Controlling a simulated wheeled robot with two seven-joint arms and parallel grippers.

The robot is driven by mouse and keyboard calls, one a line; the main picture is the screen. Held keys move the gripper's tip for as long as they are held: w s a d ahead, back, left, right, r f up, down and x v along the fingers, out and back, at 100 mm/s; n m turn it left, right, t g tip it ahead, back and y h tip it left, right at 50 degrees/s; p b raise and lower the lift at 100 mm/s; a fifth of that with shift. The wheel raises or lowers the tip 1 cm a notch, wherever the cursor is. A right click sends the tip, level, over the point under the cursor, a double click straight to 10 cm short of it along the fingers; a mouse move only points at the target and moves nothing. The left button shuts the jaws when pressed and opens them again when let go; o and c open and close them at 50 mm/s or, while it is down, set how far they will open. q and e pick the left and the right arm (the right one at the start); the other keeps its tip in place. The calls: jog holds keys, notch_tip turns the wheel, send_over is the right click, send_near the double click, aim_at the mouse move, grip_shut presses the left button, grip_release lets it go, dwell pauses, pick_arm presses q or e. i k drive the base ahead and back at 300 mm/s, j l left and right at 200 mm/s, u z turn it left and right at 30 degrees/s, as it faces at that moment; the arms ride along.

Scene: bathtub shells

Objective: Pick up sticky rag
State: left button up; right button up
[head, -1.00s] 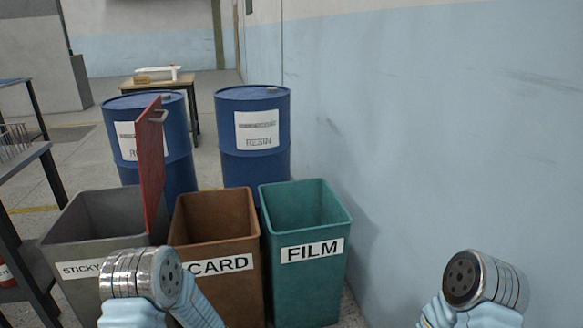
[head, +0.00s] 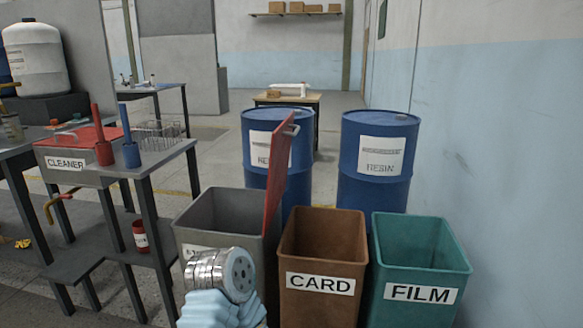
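I cannot make out a sticky rag for certain. The grey bin (head: 205,235) stands left of the brown bin, its red lid (head: 279,170) raised on the right side. Its label is mostly hidden behind my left arm, and its floor cannot be seen. A small yellow item (head: 22,243) lies low at the far left edge; I cannot tell what it is. A segment of my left arm shows in front of the grey bin. The fingers of my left gripper are not visible. My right arm and gripper are out of view.
A brown CARD bin (head: 318,252) and a green FILM bin (head: 420,262) stand beside the grey bin. Two blue RESIN drums (head: 375,185) are behind. At left, a dark bench (head: 150,165) carries a red-lidded CLEANER tank (head: 68,165), brushes and a wire basket.

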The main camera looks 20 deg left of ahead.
aim_at(23, 243)
jog(key=u, duration=3.2)
jog(key=i, duration=4.3)
jog(key=i+j+z, duration=0.1)
jog(key=z, duration=0.4)
jog(key=i+j+z, duration=0.15)
jog(key=z, duration=0.3)
jog(key=i+j+z, duration=0.1)
jog(key=z, duration=0.4)
jog(key=j+z, duration=0.35)
jog(key=z, duration=0.15)
jog(key=i+z, duration=0.15)
jog(key=z, duration=0.3)
jog(key=i+j+z, duration=0.1)
jog(key=z, duration=0.4)
jog(key=i+j+z, duration=0.1)
jog(key=z, duration=0.35)
jog(key=j+z, duration=0.2)
jog(key=z, duration=0.25)
jog(key=i+j, duration=0.05)
